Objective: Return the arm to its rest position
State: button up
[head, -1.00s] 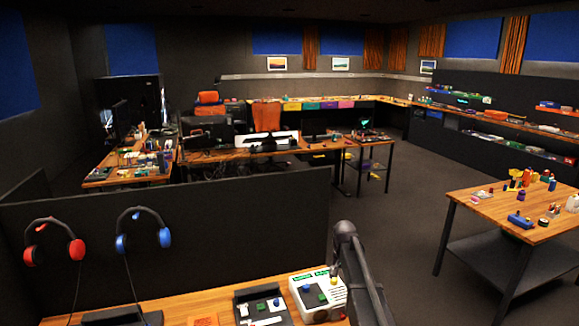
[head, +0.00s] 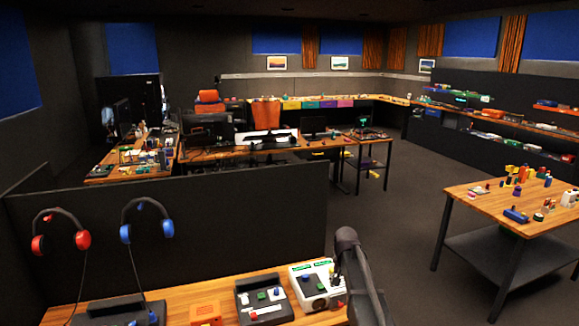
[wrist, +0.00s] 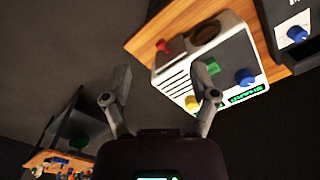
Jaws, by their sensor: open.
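My arm rises at the bottom middle right of the head view, in front of the right end of the desk. My gripper (wrist: 160,97) shows in the wrist view with its two fingers spread and nothing between them. A white panel box (wrist: 205,68) with a red, a green, a blue and a yellow control lies beyond the right finger, which overlaps it in the picture. I cannot tell whether they touch. The same white box (head: 312,290) stands at the desk's right end in the head view, partly hidden by my arm.
The wooden desk (head: 180,300) also bears a black control box (head: 262,300) and an orange box (head: 205,313). Red headphones (head: 60,238) and blue headphones (head: 147,230) hang on the dark partition (head: 240,215). A cluttered table (head: 480,205) stands at right, with open floor between.

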jog(key=s+f+n+b, duration=0.2)
jog(key=s+f+b, duration=0.2)
jog(key=s, duration=0.8)
jog(key=s+f+n+b, duration=0.2)
jog(key=s+f+b, duration=0.2)
jog(key=s, duration=0.9)
jog(key=shift+a+f, duration=0.2)
jog(key=shift+f, duration=0.15)
